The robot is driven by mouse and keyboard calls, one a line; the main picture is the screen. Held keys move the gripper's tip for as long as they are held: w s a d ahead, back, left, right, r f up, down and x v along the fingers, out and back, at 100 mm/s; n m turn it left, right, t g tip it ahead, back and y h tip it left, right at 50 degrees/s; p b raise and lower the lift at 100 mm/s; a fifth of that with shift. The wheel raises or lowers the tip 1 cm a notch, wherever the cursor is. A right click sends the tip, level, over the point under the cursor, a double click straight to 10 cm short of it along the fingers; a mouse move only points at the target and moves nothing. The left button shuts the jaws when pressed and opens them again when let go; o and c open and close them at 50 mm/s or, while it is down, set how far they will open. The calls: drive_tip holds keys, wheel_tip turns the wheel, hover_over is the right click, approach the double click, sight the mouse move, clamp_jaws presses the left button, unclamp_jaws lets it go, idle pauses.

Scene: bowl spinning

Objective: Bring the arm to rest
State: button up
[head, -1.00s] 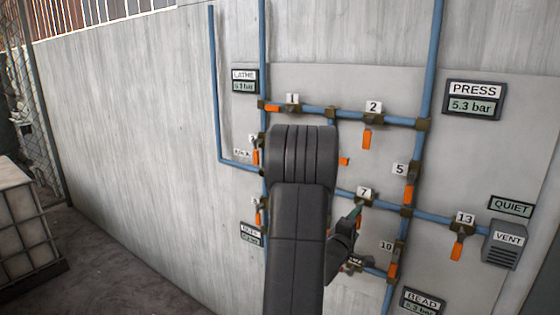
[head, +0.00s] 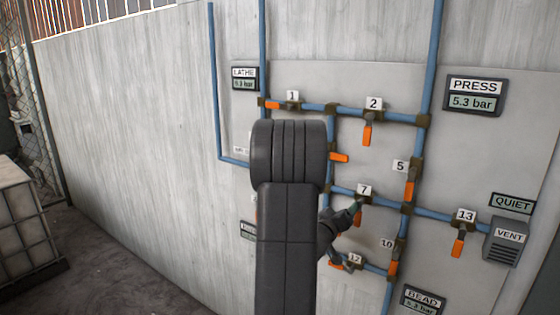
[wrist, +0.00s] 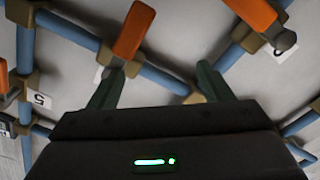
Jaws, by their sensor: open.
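My gripper (head: 352,212) is in front of the wall panel, close to the valve labelled 7 (head: 364,190), whose orange handle (head: 357,219) shows just beside the fingers. In the wrist view my gripper (wrist: 157,85) has its two dark green fingers spread apart, with nothing between them. An orange valve handle (wrist: 133,30) lies just beyond the left fingertip; whether they touch is unclear. My dark arm covers part of the panel's left side in the head view.
Blue pipes (head: 429,60) carry several orange-handled valves, including 2 (head: 367,136), 5 (head: 409,188) and 13 (head: 457,247). A PRESS gauge (head: 474,97) reads 5.3 bar. A VENT box (head: 505,243) is at right. Open floor (head: 120,270) lies left, beside a pale crate (head: 25,225).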

drive_tip(key=shift+w+a+r+m+b, duration=0.2)
drive_tip(key=shift+r+m, duration=0.3)
drive_tip(key=shift+m, duration=0.7)
drive_tip(key=shift+s+a+r+m+b, duration=0.1)
drive_tip(key=shift+r+m+b, duration=0.35)
drive_tip(key=shift+m, duration=0.75)
drive_tip(key=shift+w+a+r+m+b, duration=0.15)
drive_tip(key=shift+r+m, duration=0.45)
drive_tip(key=shift+m, duration=0.6)
